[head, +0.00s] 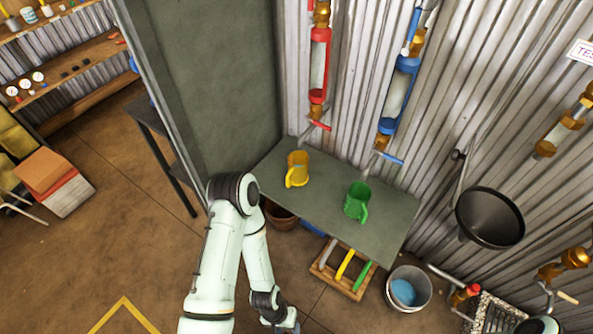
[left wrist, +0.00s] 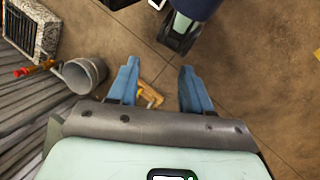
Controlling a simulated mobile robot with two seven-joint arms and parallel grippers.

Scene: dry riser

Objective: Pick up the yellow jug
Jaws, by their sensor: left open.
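The yellow jug (head: 298,166) stands upright on the left part of the grey-green table (head: 330,208) in the head view, its handle toward the front left. It is in front of the red-fitted pipe (head: 319,65). My left gripper (head: 287,325) is low at the bottom of the head view, in front of the table and well away from the jug; its fingers are hardly visible there. In the left wrist view my left gripper (left wrist: 158,88) is open, with two blue fingers wide apart and nothing held between them. The jug is not seen in that view. My right gripper is not in view.
A green jug (head: 357,202) stands right of the yellow one, near the blue-fitted pipe (head: 400,85). A wooden rack (head: 325,268) and a metal bucket (head: 421,283) are on the floor. A grey panel (head: 215,80) rises left of the table; a black funnel (head: 490,217) is right.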

